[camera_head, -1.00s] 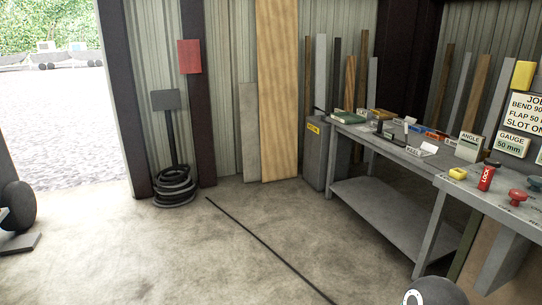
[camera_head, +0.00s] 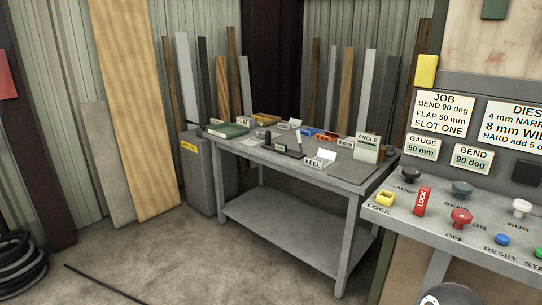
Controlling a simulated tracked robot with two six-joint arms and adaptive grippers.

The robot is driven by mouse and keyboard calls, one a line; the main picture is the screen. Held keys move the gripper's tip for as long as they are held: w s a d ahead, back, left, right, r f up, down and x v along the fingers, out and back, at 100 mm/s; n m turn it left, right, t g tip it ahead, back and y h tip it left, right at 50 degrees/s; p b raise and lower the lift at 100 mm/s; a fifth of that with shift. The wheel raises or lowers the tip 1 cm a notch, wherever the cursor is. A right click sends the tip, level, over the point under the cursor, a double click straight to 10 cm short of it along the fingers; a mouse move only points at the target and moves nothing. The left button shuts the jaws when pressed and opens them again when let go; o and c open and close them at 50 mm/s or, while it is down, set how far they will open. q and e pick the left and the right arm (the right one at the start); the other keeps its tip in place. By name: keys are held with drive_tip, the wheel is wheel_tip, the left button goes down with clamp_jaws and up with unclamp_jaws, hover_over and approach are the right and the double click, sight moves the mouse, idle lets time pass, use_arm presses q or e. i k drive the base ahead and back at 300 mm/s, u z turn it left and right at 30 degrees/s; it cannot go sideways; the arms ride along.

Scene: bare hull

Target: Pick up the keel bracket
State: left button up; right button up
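A small white label reading KEEL (camera_head: 316,163) stands near the front edge of the grey workbench (camera_head: 330,192). I cannot tell for certain whether this is the keel bracket. Neither of my grippers is in view. Only a dark rounded part with a white ring, likely of my own arm, shows at the bottom right edge.
A control panel (camera_head: 470,215) with coloured knobs and a red LOCK tag stands at the right, close to the bench. A green box (camera_head: 228,130) and other labelled items lie on the bench. A grey bin (camera_head: 203,175) stands at its left.

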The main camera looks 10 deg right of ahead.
sight(320, 163)
drive_tip(key=z, duration=0.2)
drive_tip(key=i, duration=0.85)
drive_tip(key=z, duration=0.3)
drive_tip(key=k, duration=0.9)
drive_tip(key=z, duration=0.2)
drive_tip(key=i, duration=0.9)
drive_tip(key=u, duration=0.1)
